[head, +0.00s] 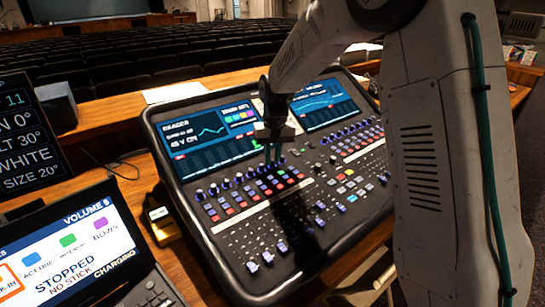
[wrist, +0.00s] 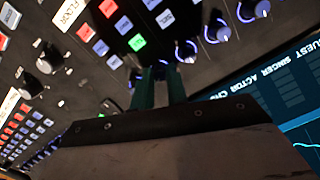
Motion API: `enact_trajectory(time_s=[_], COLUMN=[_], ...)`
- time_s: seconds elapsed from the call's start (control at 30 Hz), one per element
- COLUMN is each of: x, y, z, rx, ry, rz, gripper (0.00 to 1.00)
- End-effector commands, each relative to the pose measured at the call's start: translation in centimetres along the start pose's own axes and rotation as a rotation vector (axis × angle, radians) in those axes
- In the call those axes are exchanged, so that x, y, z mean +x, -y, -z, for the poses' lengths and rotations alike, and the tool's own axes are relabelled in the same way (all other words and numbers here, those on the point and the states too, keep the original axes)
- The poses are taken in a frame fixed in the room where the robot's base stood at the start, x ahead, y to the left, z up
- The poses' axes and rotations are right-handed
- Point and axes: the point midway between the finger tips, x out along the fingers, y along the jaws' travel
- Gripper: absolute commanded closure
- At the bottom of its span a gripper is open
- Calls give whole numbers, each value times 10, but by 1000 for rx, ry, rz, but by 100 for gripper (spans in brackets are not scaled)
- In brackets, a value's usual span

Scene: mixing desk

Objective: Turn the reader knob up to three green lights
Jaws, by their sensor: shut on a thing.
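The mixing desk (head: 290,262) stands on the wooden table. My gripper (head: 273,163) points down at the row of knobs just below the left screen (head: 212,131). Its green fingers are shut on a knob, and they also show in the wrist view (wrist: 158,74). The fingers and gripper body hide most of that knob, so its turn cannot be read. A small green patch (head: 258,147) shows low on that screen beside my gripper; separate lights cannot be counted. In the wrist view a green-lit button (wrist: 138,42) is close to the fingertips.
Neighbouring blue-ringed knobs (wrist: 217,32) stand close beside the fingers. Rows of red, white and blue buttons (wrist: 124,25) and the faders (head: 282,246) lie nearer me. A laptop (head: 75,255), a dark text screen (head: 32,135) and a small yellow-black device (head: 160,218) are at left.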

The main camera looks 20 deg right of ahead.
Motion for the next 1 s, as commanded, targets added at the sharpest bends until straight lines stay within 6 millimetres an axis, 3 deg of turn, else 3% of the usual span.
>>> enact_trajectory(time_s=[0.4,0.43,0.73,0.87,1.0], x=[0,0,-1,-12,-37], y=[1,1,0,0,1], z=[0,0,0,1,0], rx=[8,8,7,7,7], ry=[1,1,0,-3,-3], rz=[2,2,1,2,2], gripper=[100,77,76,76,76])
